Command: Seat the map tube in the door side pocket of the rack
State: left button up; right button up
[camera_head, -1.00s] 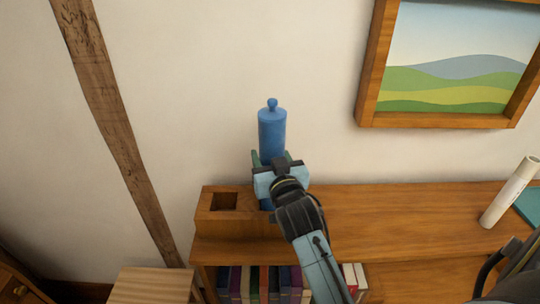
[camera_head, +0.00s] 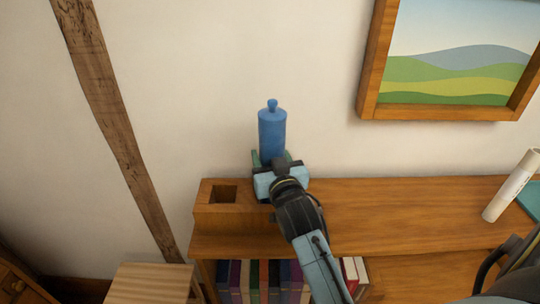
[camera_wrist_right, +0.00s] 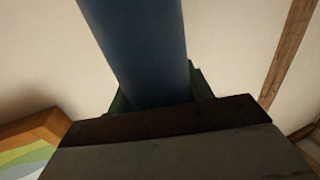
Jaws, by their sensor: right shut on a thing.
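The blue map tube (camera_head: 272,137), with a small knob on top, stands upright near the wall in the head view. My right gripper (camera_head: 273,164) is shut around its lower part; the tube also fills the top of the right wrist view (camera_wrist_right: 145,45). The wooden rack (camera_head: 232,222) sits at the left end of the shelf top. Its left square pocket (camera_head: 224,194) is open and empty. The tube is above or at the rack's right part. My gripper hides the tube's lower end and that part, so I cannot tell whether it is in a pocket. My left gripper is not in view.
A framed picture (camera_head: 450,75) hangs above. Books (camera_head: 260,280) fill the shelf below. The shelf top between rack and white tube is clear.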

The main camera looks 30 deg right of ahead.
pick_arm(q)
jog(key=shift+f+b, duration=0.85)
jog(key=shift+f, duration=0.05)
pick_arm(e)
jog(key=shift+f, duration=1.3)
jog(key=o, duration=1.2)
jog(key=shift+c, duration=0.2)
jog(key=shift+s+a, duration=0.1)
